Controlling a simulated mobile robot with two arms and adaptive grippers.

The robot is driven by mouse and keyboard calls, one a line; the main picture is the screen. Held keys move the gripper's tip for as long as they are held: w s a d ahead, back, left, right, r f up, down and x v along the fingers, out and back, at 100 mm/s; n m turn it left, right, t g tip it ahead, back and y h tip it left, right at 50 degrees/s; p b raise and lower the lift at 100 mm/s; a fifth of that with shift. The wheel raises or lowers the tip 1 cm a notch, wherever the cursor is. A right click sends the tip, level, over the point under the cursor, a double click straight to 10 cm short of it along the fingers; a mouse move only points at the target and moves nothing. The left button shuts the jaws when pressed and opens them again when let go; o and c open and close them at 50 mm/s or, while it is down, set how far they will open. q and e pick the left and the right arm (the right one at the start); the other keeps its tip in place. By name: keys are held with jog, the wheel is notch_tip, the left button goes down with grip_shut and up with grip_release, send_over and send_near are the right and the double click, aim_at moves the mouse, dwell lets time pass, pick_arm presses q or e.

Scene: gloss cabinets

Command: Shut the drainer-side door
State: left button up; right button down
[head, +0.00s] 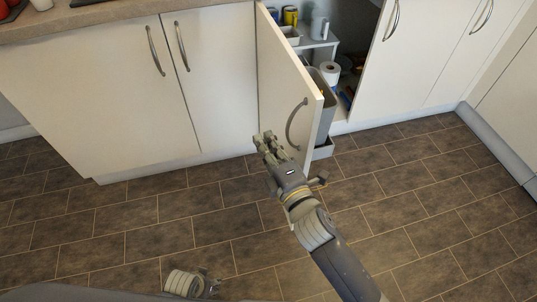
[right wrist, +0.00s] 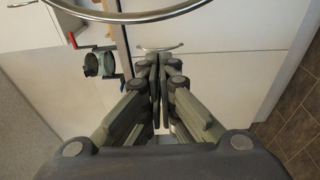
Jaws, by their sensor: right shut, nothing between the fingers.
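One white cabinet door (head: 280,85) stands ajar, swung out from the unit, with its outer face towards the left and a curved metal handle (head: 292,126) near its free edge. The handle also shows large across the top of the right wrist view (right wrist: 150,14). My right gripper (head: 264,140) is shut and empty, just left of the handle by the lower part of the door's outer face; I cannot tell whether it touches. Its closed fingers also show in the right wrist view (right wrist: 159,75). My left gripper (head: 211,284) is low at the bottom edge, far from the door, its fingers too small to read.
Behind the door is an open cupboard with a grey bin (head: 326,98), a paper roll (head: 329,72), a white shelf (head: 318,43) and a jug (head: 320,28). Closed doors (head: 215,75) stand to the left and more (head: 425,55) to the right. The tiled floor (head: 150,220) is clear.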

jog(key=shift+w+d, duration=0.1)
jog(key=shift+d, duration=1.4)
jog(key=shift+d, duration=0.15)
